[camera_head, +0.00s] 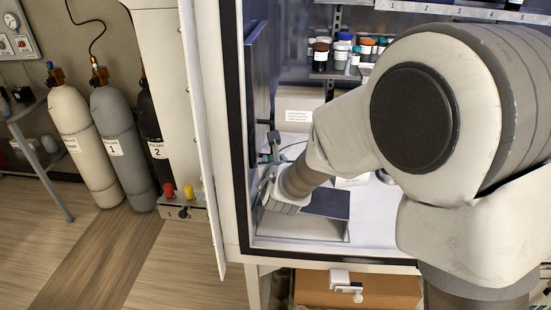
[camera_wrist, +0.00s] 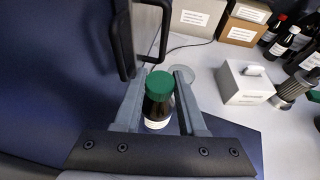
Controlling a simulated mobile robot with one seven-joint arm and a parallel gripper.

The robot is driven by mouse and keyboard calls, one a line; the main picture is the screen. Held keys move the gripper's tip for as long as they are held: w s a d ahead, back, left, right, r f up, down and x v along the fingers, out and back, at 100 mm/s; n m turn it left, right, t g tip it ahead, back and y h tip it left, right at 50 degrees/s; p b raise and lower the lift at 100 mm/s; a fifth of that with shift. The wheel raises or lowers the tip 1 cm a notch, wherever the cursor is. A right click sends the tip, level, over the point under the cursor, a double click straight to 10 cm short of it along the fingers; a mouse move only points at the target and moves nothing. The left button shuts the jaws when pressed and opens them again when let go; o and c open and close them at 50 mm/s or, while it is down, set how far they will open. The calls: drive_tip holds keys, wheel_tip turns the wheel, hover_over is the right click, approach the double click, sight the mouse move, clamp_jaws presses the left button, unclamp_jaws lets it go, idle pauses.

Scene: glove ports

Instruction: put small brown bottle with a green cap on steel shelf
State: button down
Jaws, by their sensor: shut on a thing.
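The small brown bottle (camera_wrist: 158,108) with a green cap stands out between the two fingers of my gripper (camera_wrist: 158,103) in the wrist view. The fingers are shut on it, and its white label shows below the dark glass. In the head view my gripper (camera_head: 272,185) is low at the left inside the cabinet, and the bottle cannot be made out there. A steel shelf (camera_head: 296,73) runs along the cabinet's back wall, with several small capped bottles on it, up and to the right of my gripper.
A labelled rail (camera_head: 450,11) crosses above the shelf. In the wrist view a black handle (camera_wrist: 122,45) stands close beyond the bottle. A white tissue box (camera_wrist: 243,85), cardboard boxes (camera_wrist: 245,22) and dark bottles (camera_wrist: 283,42) stand to the right. White floor lies between.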

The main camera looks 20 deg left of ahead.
drive_tip(key=shift+f, duration=0.15)
drive_tip(key=shift+c, duration=2.4)
unclamp_jaws()
